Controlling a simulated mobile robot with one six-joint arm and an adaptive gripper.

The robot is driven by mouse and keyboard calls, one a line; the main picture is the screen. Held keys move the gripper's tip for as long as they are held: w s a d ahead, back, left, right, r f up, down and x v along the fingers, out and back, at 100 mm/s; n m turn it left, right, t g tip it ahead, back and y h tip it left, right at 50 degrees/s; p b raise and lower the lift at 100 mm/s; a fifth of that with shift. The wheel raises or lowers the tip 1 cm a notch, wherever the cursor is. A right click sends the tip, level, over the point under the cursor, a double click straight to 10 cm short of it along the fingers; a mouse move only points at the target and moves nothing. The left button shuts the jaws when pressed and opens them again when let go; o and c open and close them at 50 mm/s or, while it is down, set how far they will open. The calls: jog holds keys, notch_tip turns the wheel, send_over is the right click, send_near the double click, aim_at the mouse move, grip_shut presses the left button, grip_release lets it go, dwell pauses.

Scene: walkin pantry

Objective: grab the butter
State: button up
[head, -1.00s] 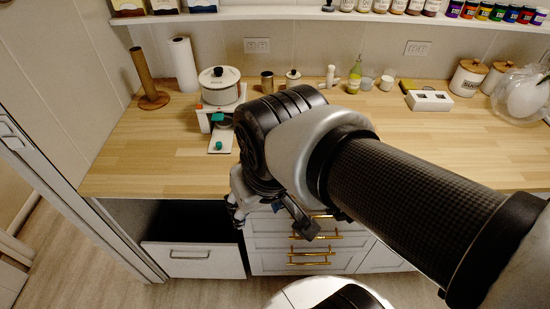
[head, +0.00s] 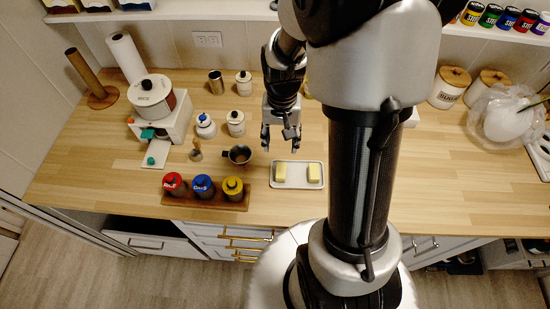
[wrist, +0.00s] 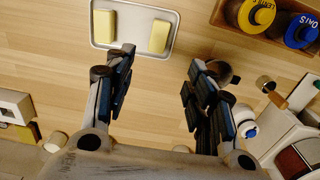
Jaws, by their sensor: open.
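Two pale yellow butter blocks, a left one (head: 281,173) and a right one (head: 313,172), lie apart on a small light tray (head: 297,184) near the counter's front edge. In the wrist view the same blocks (wrist: 103,26) (wrist: 159,36) show on the tray (wrist: 131,8) at the top. My gripper (head: 281,148) hangs above the counter just behind the tray, fingers pointing down. It is open and empty; its fingers (wrist: 160,75) are wide apart in the wrist view. It touches neither block.
A dark cup (head: 240,155) stands left of the tray. A wooden rack (head: 205,196) holds red, blue and yellow-topped jars. A white stove-like unit with a pot (head: 150,96) is farther left. Bare counter (head: 440,175) lies to the right, beyond my arm.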

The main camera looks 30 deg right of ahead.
aim_at(281, 168)
jog(key=f+b, duration=0.1)
jog(key=f, duration=0.3)
jog(key=f+b, duration=0.1)
jog(key=f, duration=0.4)
jog(key=f+b, duration=0.1)
jog(key=f, duration=0.4)
jog(key=shift+d+f+b, duration=0.25)
jog(key=shift+b, duration=0.1)
jog(key=shift+r, duration=0.1)
jog(key=shift+c, duration=0.2)
jog(key=c, duration=1.1)
